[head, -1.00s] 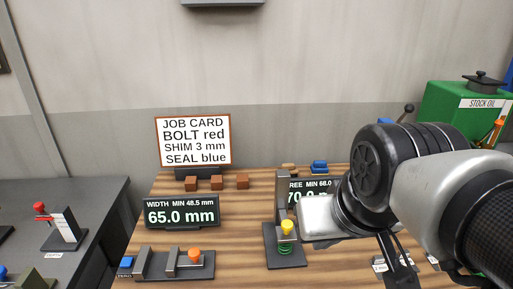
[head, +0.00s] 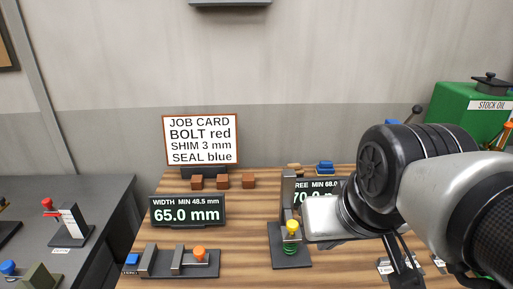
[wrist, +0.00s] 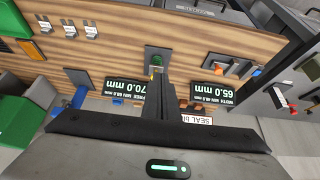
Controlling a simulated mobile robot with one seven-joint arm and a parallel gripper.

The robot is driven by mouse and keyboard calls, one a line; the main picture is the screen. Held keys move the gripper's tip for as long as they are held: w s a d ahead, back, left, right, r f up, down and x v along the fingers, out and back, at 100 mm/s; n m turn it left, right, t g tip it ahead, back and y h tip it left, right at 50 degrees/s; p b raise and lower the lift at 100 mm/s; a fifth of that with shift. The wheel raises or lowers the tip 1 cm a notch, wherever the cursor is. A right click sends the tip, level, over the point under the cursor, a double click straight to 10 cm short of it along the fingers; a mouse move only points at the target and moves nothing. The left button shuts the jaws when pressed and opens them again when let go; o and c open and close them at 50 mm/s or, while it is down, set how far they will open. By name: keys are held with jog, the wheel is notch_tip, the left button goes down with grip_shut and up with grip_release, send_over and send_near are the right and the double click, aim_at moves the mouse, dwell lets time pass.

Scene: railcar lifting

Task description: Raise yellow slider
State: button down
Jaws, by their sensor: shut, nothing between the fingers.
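The yellow slider (head: 292,226) is a small knob above a green spring (head: 290,250) on a dark gauge stand (head: 292,262) with an upright grey post. My gripper's pale hand is just right of the post and slider in the head view, partly hiding the display behind. In the wrist view, my gripper (wrist: 157,80) appears as dark, closed fingers reaching toward the stand. A bit of the yellow slider (wrist: 155,70) shows near their tips; I cannot tell whether they touch it. The display (head: 318,189) behind reads 70.0 mm, partly covered.
Left of the stand are a width display (head: 188,212) reading 65.0 mm and a gauge with an orange knob (head: 199,254). Brown blocks (head: 222,182) lie before the job card (head: 201,139). A green stock oil box (head: 470,115) stands at right.

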aim_at(292, 223)
jog(key=c, duration=2.3)
grip_release()
jog(key=o, duration=0.4)
jog(key=shift+w+a+f+b, duration=0.1)
jog(key=shift+w+b, duration=0.25)
jog(key=shift+w, duration=0.05)
jog(key=o, duration=0.5)
jog(key=w+a+f+m+h+b, duration=0.1)
jog(key=w+f+m+b, duration=0.1)
jog(key=w, duration=0.7)
jog(key=w+a+f+m+g+b, duration=0.1)
jog(key=w+f+m+b, duration=0.1)
jog(key=w+b, duration=0.3)
jog(key=w, duration=0.3)
jog(key=shift+w+a+f+m+g+h, duration=0.15)
jog(key=shift+w+f+m+g+h, duration=0.15)
jog(key=shift+w+f+h, duration=0.1)
jog(key=b+x, duration=0.2)
jog(key=x, duration=1.4)
jog(key=shift+w+f, duration=0.2)
jog(key=shift+f, duration=0.2)
jog(key=shift+c, duration=0.2)
jog(key=shift+r, duration=0.15)
grip_shut()
